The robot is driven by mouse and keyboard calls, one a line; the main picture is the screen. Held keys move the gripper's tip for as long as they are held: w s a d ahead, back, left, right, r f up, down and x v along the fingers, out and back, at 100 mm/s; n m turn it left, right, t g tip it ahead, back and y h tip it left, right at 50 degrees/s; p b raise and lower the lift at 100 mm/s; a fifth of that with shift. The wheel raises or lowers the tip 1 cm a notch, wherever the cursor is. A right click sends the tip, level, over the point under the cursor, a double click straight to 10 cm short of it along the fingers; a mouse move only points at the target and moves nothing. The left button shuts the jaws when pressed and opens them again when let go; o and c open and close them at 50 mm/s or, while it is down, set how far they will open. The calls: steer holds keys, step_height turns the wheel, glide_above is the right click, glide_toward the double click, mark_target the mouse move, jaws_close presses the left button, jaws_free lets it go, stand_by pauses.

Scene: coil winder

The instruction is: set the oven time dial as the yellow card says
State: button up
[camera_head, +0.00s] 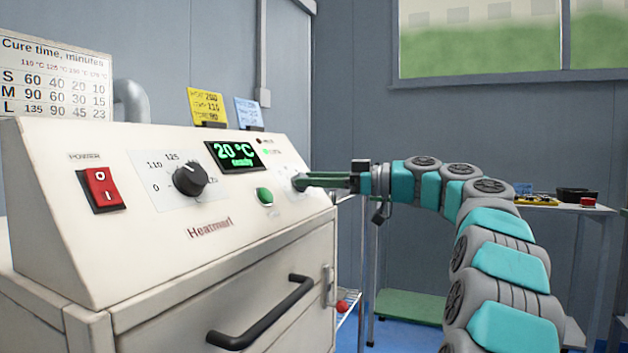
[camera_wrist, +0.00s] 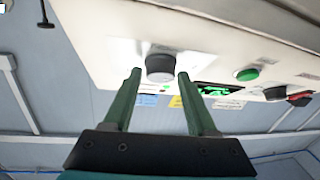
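The time dial (camera_wrist: 160,66) is a dark grey knob at the right of the oven panel (camera_head: 110,215); in the head view my gripper largely hides it. My gripper (camera_wrist: 160,76) is open, its green fingers on either side of the knob, with gaps visible. Its pointer mark cannot be made out. In the head view my gripper (camera_head: 304,181) reaches the panel from the right. The yellow card (camera_head: 207,106) stands on the oven's top edge with several handwritten lines, too small to read surely. It also shows in the wrist view (camera_wrist: 176,102).
A blue card (camera_head: 248,112) stands beside the yellow one. The panel also holds a red power switch (camera_head: 102,189), a temperature dial (camera_head: 190,179), a display (camera_head: 233,154) reading 20 °C and a green button (camera_head: 264,196). A cure-time chart (camera_head: 57,75) stands behind; the door handle (camera_head: 262,316) juts out below.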

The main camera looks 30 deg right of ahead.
jaws_close()
